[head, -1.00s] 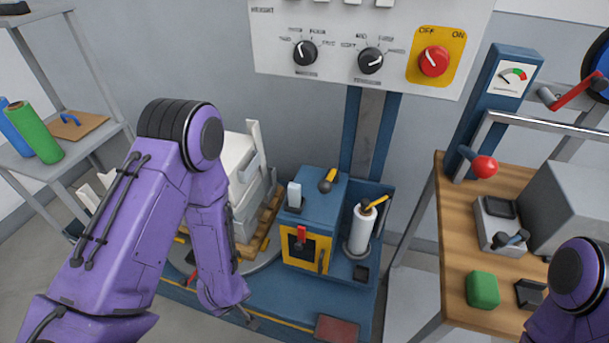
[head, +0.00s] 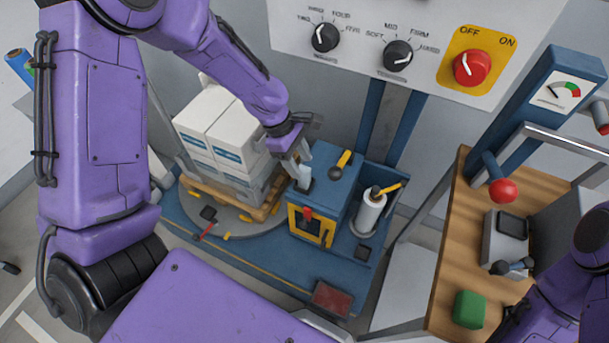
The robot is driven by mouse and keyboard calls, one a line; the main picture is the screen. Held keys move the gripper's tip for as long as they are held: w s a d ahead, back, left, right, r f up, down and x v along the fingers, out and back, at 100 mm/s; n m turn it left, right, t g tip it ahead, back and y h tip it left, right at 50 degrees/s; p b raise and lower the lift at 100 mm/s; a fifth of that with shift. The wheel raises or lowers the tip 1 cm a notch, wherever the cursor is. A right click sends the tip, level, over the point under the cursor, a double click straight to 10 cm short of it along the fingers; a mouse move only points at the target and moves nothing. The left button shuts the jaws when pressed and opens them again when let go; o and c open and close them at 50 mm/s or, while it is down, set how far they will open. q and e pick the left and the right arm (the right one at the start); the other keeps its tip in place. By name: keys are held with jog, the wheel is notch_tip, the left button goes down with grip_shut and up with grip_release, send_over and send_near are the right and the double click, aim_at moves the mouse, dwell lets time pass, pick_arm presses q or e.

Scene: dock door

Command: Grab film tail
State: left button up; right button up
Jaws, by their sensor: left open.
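The film tail looks like the small pale strip (head: 305,174) standing up from a slot at the top left of the blue box (head: 333,175). My left gripper (head: 299,165) points down at this strip from the upper left, with its jaws open. The fingertips are close to the strip and overlap it in the picture. I cannot tell whether they touch it or stand around it. My right arm shows only at the right edge, and its gripper is out of view.
White cartons (head: 222,125) stand on a wooden pallet (head: 262,209) left of the box. A white film roll (head: 369,212) stands to its right. A control panel (head: 400,25) hangs above. A wooden bench (head: 452,240) with a green block (head: 469,309) is at the right.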

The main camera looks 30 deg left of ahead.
aim_at(304, 168)
pick_arm(q)
jog(key=x, duration=0.5)
jog(key=shift+w+f, duration=0.15)
jog(key=shift+f, duration=0.05)
grip_shut()
